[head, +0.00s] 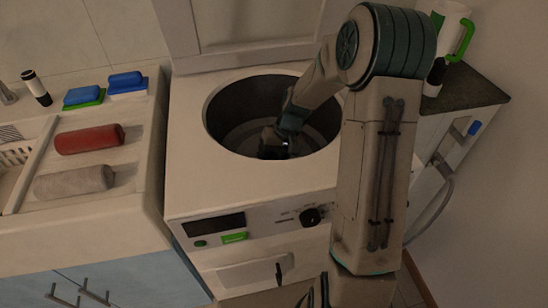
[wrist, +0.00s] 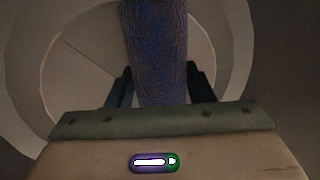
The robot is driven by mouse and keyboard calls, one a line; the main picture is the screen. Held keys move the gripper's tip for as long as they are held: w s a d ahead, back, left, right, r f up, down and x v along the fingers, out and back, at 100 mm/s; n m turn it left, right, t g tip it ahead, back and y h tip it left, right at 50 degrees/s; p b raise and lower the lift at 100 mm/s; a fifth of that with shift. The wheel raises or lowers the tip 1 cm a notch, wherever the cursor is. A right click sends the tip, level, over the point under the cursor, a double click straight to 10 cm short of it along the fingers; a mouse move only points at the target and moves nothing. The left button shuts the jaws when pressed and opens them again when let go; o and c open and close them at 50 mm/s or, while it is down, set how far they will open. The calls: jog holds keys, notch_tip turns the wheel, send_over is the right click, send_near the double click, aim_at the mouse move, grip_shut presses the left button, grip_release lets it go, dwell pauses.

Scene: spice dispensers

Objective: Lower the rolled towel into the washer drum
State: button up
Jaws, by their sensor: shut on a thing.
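The washer (head: 185,150) stands in the middle of the head view with its lid raised at the back. Its round drum (head: 235,105) opens upward. My arm reaches down into the opening, and my gripper (head: 272,150) is inside it, dark and hard to make out there. In the wrist view my gripper (wrist: 160,85) is shut on a rolled towel (wrist: 158,50), blue-purple and textured, held between the two fingers. Pale curved drum surfaces (wrist: 75,60) show around it. The towel's far end is cut off by the top of the wrist view.
A red rolled towel (head: 90,139) and a grey rolled towel (head: 74,182) lie on the counter (head: 125,205) to the left. Blue and green sponges (head: 84,96) and a dark-and-white bottle (head: 36,88) are behind them. A dark-topped cabinet (head: 470,95) stands to the right.

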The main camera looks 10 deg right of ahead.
jog(key=shift+f, duration=0.3)
jog(key=o, duration=1.1)
jog(key=p+v, duration=0.1)
jog(key=v, duration=1.3)
jog(key=shift+p, duration=0.3)
